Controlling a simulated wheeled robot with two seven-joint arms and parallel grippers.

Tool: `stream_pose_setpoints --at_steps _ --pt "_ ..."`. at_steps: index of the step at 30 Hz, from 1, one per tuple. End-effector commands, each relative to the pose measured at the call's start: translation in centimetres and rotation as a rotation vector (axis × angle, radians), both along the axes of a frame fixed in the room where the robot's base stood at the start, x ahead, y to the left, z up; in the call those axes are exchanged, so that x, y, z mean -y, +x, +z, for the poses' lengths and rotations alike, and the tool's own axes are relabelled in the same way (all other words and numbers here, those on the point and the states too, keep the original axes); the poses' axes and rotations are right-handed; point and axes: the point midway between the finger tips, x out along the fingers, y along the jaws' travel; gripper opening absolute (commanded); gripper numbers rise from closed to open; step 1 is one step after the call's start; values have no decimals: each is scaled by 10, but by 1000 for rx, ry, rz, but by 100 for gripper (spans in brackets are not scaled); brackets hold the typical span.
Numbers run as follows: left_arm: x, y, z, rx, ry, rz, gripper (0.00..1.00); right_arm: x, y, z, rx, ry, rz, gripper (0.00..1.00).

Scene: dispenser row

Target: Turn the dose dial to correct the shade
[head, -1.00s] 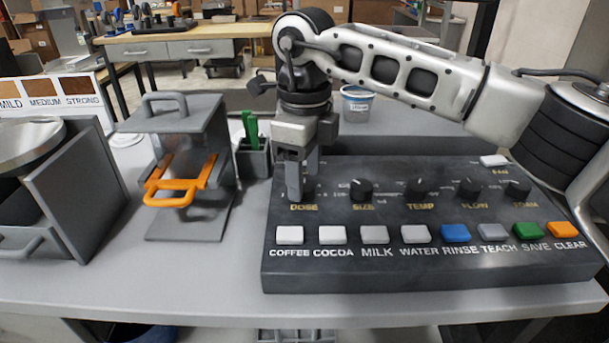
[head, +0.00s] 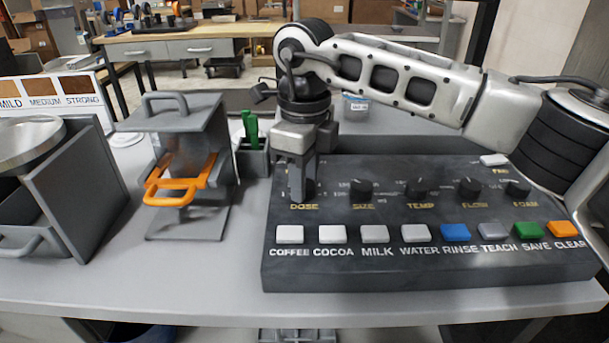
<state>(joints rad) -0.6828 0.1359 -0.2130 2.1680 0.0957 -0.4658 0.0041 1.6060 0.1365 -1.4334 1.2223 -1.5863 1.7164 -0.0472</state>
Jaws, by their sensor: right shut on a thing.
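The dose dial (head: 309,187) is a black knob at the left end of the dial row on the dark control panel (head: 420,272). My right gripper (head: 303,190) comes down over it from above, shut on the dial, and its fingers hide most of the knob. The DOSE label shows just below. The shade card (head: 57,97) at the far left reads MILD, MEDIUM and STRONG under brown swatches that darken from left to right. My left gripper is not in view.
A small tub (head: 355,106) stands behind.

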Motion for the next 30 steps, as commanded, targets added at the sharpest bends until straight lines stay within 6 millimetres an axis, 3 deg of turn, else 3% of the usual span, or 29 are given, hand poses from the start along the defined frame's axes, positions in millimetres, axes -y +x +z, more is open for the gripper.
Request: stream_pose_setpoints --at_steps 8,30 --pt "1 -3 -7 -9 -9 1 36 0 0 -1 2 0 -174 9" --pt "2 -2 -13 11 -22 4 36 0 0 0 2 1 -873 9"
